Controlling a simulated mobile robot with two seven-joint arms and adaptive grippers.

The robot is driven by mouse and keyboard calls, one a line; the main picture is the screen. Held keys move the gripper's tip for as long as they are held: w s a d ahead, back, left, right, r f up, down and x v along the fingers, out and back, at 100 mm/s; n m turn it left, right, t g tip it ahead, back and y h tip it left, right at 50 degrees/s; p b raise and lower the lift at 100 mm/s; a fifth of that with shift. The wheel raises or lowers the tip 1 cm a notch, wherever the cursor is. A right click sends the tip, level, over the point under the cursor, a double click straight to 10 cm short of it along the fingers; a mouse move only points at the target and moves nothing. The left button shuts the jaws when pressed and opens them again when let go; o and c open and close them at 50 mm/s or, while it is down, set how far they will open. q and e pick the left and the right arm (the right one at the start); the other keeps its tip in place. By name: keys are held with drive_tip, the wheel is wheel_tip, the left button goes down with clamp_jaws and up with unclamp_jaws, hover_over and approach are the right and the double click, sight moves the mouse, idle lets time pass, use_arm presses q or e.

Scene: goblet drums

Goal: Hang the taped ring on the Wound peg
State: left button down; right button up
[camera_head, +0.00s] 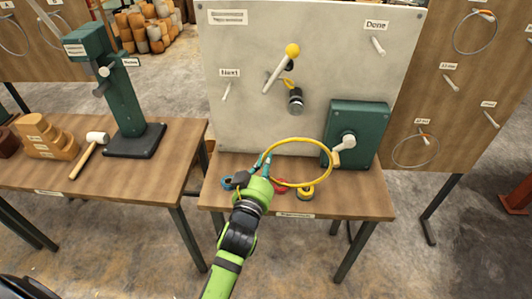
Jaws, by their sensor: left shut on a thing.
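A large yellow ring (300,139) shows in the head view, in front of the lower part of the grey board. My left gripper (263,164) is shut on the ring's left side, above the front bench. A tan piece at the ring's right side overlaps the crank on the green box, so I cannot tell which it belongs to. Pegs stand out from the grey board, one (378,46) under a "Done" label and one (227,91) under a "Next" label. I cannot read a "Wound" label on any peg. My right gripper is not in view.
The grey board (320,30) carries a yellow-knobbed lever (292,50) and a green box (360,120) with a crank. Small coloured rolls lie on the front bench (360,205). Right panel pegs hold wire rings. The left bench (180,150) bears a green press and a mallet (90,150).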

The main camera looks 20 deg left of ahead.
use_arm(q)
drive_tip(key=s+d+r, duration=0.2)
drive_tip(key=s+r, duration=0.4)
drive_tip(key=s, duration=0.4)
drive_tip(key=shift+d, duration=0.35)
idle(0.3)
idle(1.1)
